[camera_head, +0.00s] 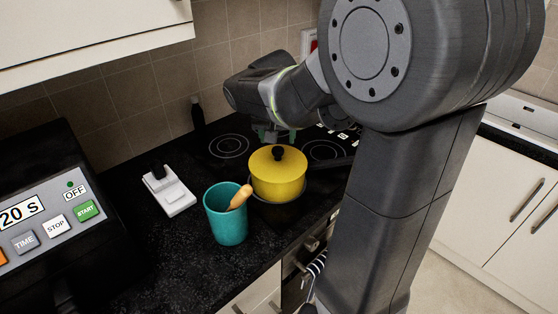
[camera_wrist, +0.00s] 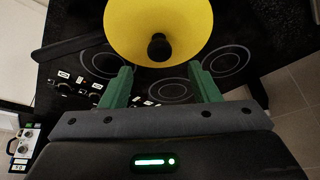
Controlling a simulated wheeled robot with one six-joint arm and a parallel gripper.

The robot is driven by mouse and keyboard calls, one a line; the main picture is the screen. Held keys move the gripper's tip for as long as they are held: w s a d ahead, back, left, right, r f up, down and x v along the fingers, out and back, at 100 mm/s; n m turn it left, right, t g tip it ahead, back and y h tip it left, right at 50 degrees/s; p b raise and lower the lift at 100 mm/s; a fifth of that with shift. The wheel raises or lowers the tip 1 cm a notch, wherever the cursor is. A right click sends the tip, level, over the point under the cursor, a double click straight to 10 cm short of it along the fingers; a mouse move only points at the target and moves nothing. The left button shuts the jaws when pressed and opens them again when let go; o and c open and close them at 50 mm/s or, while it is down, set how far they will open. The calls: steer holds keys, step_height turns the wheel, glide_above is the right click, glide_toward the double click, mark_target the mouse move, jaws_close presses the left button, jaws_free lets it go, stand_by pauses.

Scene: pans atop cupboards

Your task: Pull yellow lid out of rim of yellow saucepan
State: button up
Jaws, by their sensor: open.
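The yellow saucepan (camera_head: 277,188) stands at the front of the black hob. Its yellow lid (camera_head: 262,163) sits on top, with a black knob (camera_head: 278,153) at the centre. My gripper (camera_head: 275,134) is just behind and above the lid, partly hidden by its own wrist. In the wrist view, the lid (camera_wrist: 135,22) fills the top middle and its knob (camera_wrist: 159,47) lies beyond the fingertips, roughly centred between them. The green fingers of my gripper (camera_wrist: 162,72) are spread apart with nothing between them. The lid hides most of the pan's rim in the wrist view.
A teal cup (camera_head: 226,222) with a wooden-handled utensil (camera_head: 239,197) stands close left of the saucepan. A white scale-like device (camera_head: 169,193) and a dark bottle (camera_head: 198,115) are farther left. A dark handle (camera_wrist: 68,45) extends left from the pan in the wrist view.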

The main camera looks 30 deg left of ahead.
mark_target(278, 150)
steer(key=shift+p+x, duration=0.6)
steer(key=shift+x, duration=3)
steer(key=shift+s+d, duration=0.1)
steer(key=c, duration=1.1)
step_height(278, 150, up, 13)
steer(key=p, duration=0.1)
